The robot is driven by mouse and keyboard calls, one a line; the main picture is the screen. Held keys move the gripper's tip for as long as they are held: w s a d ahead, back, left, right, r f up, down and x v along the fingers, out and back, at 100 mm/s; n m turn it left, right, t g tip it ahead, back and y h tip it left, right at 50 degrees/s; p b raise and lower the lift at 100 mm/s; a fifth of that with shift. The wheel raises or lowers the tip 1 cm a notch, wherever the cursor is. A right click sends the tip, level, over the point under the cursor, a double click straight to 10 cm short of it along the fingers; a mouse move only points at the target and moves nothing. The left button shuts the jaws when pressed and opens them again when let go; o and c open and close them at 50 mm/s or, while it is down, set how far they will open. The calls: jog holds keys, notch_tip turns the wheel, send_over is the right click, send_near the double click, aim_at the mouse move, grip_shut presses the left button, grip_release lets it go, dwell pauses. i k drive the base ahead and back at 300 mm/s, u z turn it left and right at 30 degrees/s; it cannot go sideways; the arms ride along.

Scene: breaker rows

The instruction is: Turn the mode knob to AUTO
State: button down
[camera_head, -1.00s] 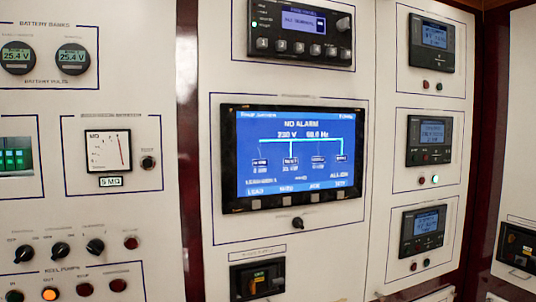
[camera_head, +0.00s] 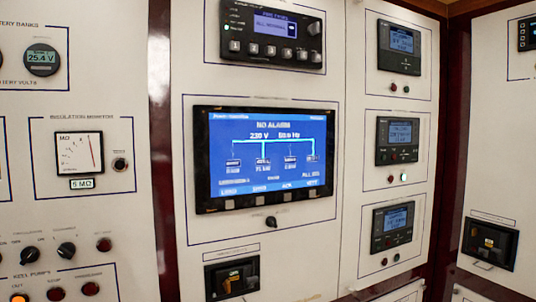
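A small black knob (camera_head: 271,222) sits below the large blue display (camera_head: 268,155) on the middle panel. Its lettering is too small to read, so I cannot tell whether it is the mode knob or which way it points. Other black rotary knobs (camera_head: 66,249) are at the lower left, with a further knob (camera_head: 27,255) beside them. A round knob (camera_head: 315,28) is on the upper controller. No label AUTO is readable. My gripper is not in view.
Black breaker-type units are at the bottom middle (camera_head: 232,277) and at the right (camera_head: 490,243). Three small-screen controllers, the top one (camera_head: 401,46) included, form a column right of the display. Dark red posts (camera_head: 160,150) separate the panels. No loose objects block the panel fronts.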

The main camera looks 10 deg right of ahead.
aim_at(270, 221)
jog(key=u, duration=0.15)
jog(key=i, duration=0.65)
jog(key=u, duration=0.9)
